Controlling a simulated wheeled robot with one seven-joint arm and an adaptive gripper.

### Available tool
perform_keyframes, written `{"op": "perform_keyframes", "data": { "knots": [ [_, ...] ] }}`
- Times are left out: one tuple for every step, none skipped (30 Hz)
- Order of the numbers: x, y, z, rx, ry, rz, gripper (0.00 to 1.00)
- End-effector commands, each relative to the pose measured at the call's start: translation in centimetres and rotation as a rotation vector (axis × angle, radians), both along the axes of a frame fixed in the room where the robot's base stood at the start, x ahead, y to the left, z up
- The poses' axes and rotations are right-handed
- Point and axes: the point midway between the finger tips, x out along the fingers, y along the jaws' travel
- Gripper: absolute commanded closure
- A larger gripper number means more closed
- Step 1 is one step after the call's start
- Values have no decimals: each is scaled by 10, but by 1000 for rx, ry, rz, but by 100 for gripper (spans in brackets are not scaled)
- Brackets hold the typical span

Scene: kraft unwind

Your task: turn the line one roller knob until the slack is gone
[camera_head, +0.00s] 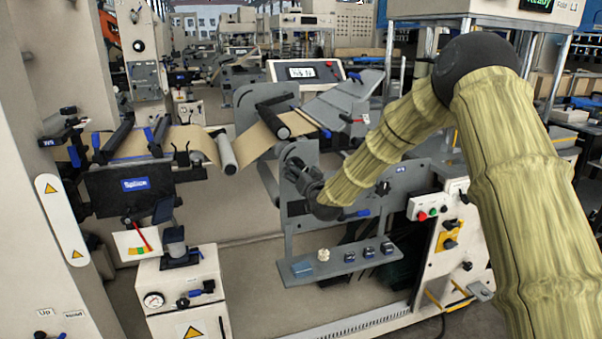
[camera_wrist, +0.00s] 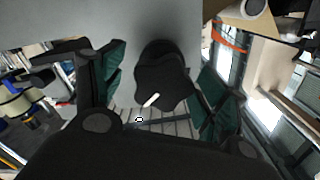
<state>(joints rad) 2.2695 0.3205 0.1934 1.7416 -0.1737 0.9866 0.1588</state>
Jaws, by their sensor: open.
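In the wrist view a black lobed knob (camera_wrist: 160,72) with a white pointer mark sits on a grey plate (camera_wrist: 100,20). My gripper (camera_wrist: 160,92) is open, its green-padded fingers on either side of the knob, with a visible gap on each side. In the head view my gripper (camera_head: 298,168) is at the grey side plate of the machine and hides the knob. The brown paper web (camera_head: 190,143) runs from the splice table over a pale roller (camera_head: 227,153) and up to a dark roller (camera_head: 272,122). It hangs in a curve near the pale roller.
Below my gripper a grey shelf (camera_head: 335,262) holds several small items. A control panel with red and green buttons (camera_head: 428,212) is to the right. The splice unit (camera_head: 135,185) and a white gauge cabinet (camera_head: 180,300) stand left. Open floor lies between.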

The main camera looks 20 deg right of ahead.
Motion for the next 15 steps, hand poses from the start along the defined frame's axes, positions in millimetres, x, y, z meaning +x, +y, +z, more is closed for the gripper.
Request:
{"op": "perform_keyframes", "data": {
  "knots": [
    [0, 0, 0, 0, 0, 0, 27],
    [0, 0, 0, 0, 0, 0, 27],
    [-1, 0, 0, 0, 1, 0, 27],
    [-2, 0, 0, 0, 1, 0, 27],
    [-4, 0, 0, 0, 1, 0, 27],
    [-7, 0, 0, 0, 2, 1, 27],
    [-10, 0, 0, 0, 2, 1, 27],
    [-12, 0, 0, 0, 2, 1, 27],
    [-16, 0, 0, 0, 1, 2, 27],
    [-19, 0, 0, 0, 1, 1, 27],
    [-22, 0, 0, 0, 0, 1, 27],
    [-25, 0, 0, 0, 1, 1, 27],
    [-28, 0, 0, 0, 1, 1, 27],
    [-31, 0, 0, -1, 1, 2, 27],
    [-34, -1, 0, -1, 0, 1, 27]
  ]
}}
